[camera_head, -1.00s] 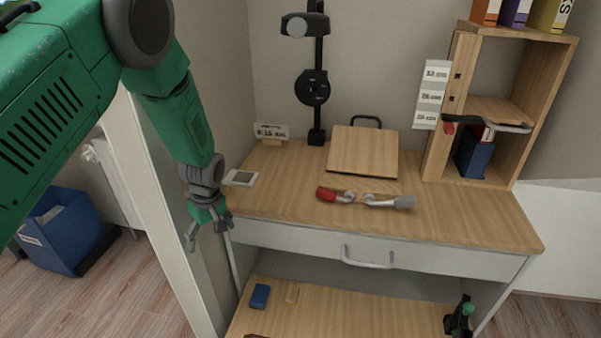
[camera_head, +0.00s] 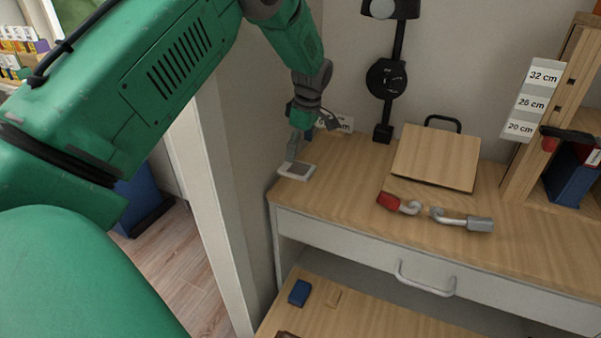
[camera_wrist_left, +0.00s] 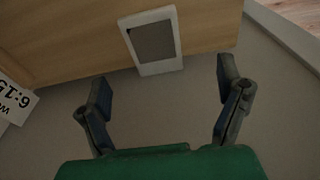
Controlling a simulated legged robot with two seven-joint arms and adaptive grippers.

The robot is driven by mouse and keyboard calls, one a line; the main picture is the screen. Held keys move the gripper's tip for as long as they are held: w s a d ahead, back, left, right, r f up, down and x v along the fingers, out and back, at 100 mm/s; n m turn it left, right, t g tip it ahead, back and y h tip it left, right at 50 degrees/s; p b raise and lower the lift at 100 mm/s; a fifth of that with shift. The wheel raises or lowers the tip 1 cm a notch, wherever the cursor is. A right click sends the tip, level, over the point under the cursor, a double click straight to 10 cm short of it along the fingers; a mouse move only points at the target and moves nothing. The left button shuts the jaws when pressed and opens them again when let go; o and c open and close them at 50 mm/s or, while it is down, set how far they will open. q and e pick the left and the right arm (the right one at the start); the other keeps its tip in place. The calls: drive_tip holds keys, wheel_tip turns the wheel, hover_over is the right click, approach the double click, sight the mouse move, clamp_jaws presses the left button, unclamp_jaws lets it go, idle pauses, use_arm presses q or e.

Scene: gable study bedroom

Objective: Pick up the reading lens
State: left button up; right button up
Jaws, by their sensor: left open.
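A small flat piece with a white frame and a grey centre, which I take as the reading lens (camera_head: 297,170), lies on the left end of the wooden desk top (camera_head: 345,185). In the left wrist view the lens (camera_wrist_left: 153,42) lies on the wood near the desk edge, beyond the fingertips and between their lines. My left gripper (camera_head: 312,137) is over the desk's left end, close to the lens in the head view. In the left wrist view its two fingers (camera_wrist_left: 163,72) are spread wide with nothing between them. My right gripper is not in view.
A small sign (camera_head: 346,124) stands behind the gripper, beside a black lamp stand (camera_head: 387,80). The wall (camera_head: 235,150) is close on the left.

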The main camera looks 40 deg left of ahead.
sight(296, 168)
use_arm(q)
drive_tip(key=f, duration=0.2)
drive_tip(key=a+f+b, duration=0.1)
drive_tip(key=f, duration=0.1)
drive_tip(key=a+f, duration=0.1)
drive_tip(key=f, duration=0.2)
drive_tip(key=shift+w+f, duration=0.1)
drive_tip(key=shift+w, duration=0.2)
drive_tip(key=shift+d+f, duration=0.1)
drive_tip(key=shift+d, duration=0.2)
drive_tip(key=shift+d+r, duration=0.3)
drive_tip(key=shift+d, duration=0.1)
drive_tip(key=c, duration=1.2)
drive_tip(key=shift+s+a+f, duration=0.15)
drive_tip(key=shift+a+f, duration=0.1)
drive_tip(key=shift+a, duration=0.2)
drive_tip(key=shift+c, duration=1)
